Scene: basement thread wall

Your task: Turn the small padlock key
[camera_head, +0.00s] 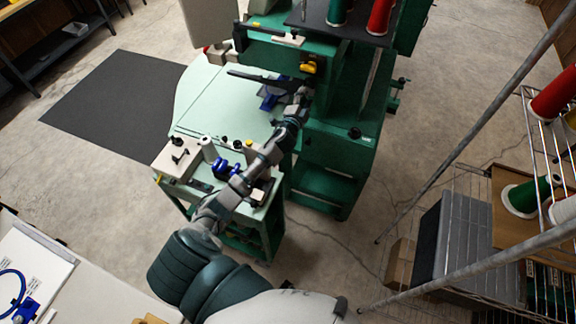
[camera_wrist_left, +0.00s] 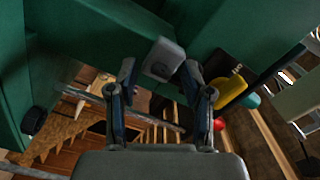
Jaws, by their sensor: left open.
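My left gripper (camera_head: 304,88) reaches in to the front of the green machine (camera_head: 335,135) in the head view. In the left wrist view the left gripper (camera_wrist_left: 158,76) is open, its two fingers apart. A grey rounded block (camera_wrist_left: 163,60) on the green frame shows just beyond and between the fingertips; I cannot tell whether they touch it. A yellow part (camera_head: 308,67) sits on the machine just above the gripper. A yellow part also shows right of the fingers in the left wrist view (camera_wrist_left: 231,90). I cannot make out a padlock or key clearly. My right gripper is not in view.
A pale green table (camera_head: 205,100) stands left of the machine, with a blue-and-black clamp (camera_head: 226,168) on a lower stand beneath my arm. Green and red spools (camera_head: 380,16) stand on top. A wire rack (camera_head: 470,220) is at the right. Open concrete floor lies between.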

